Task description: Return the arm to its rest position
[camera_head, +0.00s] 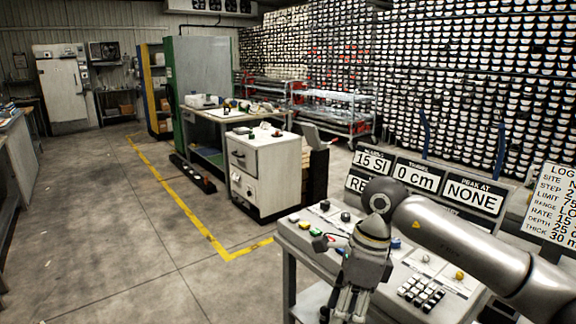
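My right arm (470,240) comes in from the right edge and reaches across a light grey workbench (300,240). Its wrist bends down, and my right gripper (345,308) points down over the bench's front part. The fingers run close to the lower picture edge, and I cannot tell whether they are open or shut. No held object can be made out. My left arm and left gripper are not in view.
Small coloured items (318,232) and a block of white and black pieces (421,292) lie on the bench. Display panels (415,185) and a log board (560,205) stand behind. A white cabinet (262,170) stands further back. The floor at left is clear.

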